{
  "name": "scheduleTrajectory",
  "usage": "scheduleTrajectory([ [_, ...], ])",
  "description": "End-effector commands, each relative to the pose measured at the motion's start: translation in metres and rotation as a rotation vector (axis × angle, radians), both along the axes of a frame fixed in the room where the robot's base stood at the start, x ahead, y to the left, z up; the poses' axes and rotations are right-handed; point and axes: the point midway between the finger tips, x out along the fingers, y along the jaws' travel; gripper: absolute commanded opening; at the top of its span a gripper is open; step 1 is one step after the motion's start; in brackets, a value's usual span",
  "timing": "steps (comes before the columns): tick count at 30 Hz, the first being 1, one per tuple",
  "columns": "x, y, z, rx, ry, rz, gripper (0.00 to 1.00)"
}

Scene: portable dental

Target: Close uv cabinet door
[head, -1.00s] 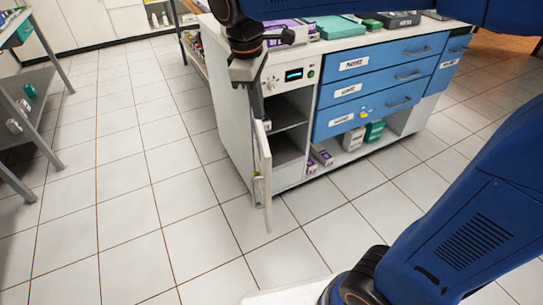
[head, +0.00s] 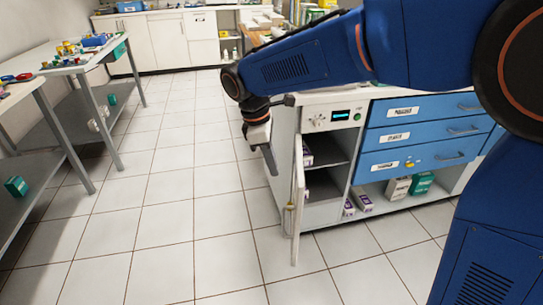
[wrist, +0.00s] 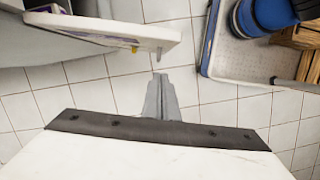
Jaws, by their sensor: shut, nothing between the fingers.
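The UV cabinet (head: 317,125) is the left bay of the white unit, with a small lit display and inner shelves. Its white door (head: 299,190) stands open, swung out towards me and seen nearly edge-on. In the wrist view the door (wrist: 120,34) crosses the upper left, with a yellow spot near its end. My gripper (head: 273,165) points down, just left of the door on its outer side, near its upper part. Its fingers are shut and empty. In the wrist view the gripper (wrist: 161,78) appears apart from the door.
Blue labelled drawers (head: 420,130) lie right of the bay, above an open shelf with boxes. A metal table (head: 50,150) stands at the left. Tiled floor (head: 180,200) is clear between them. My base shows upper right in the wrist view.

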Motion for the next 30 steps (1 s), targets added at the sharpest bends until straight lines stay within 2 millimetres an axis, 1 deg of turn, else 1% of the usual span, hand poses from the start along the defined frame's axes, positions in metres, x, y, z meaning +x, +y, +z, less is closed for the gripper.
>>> scheduleTrajectory([
  [1,0.000,-0.002,-0.009,-0.001,0.001,0.000,0.00],
  [7,-0.001,-0.011,-0.043,-0.001,0.002,0.000,0.00],
  [12,0.000,-0.034,-0.042,0.002,-0.001,-0.003,0.00],
  [16,0.000,-0.045,-0.042,0.001,0.000,-0.002,0.00],
  [21,-0.001,-0.050,-0.042,0.001,0.000,0.000,0.00],
  [30,-0.001,-0.051,-0.042,0.001,0.000,0.000,0.00],
])
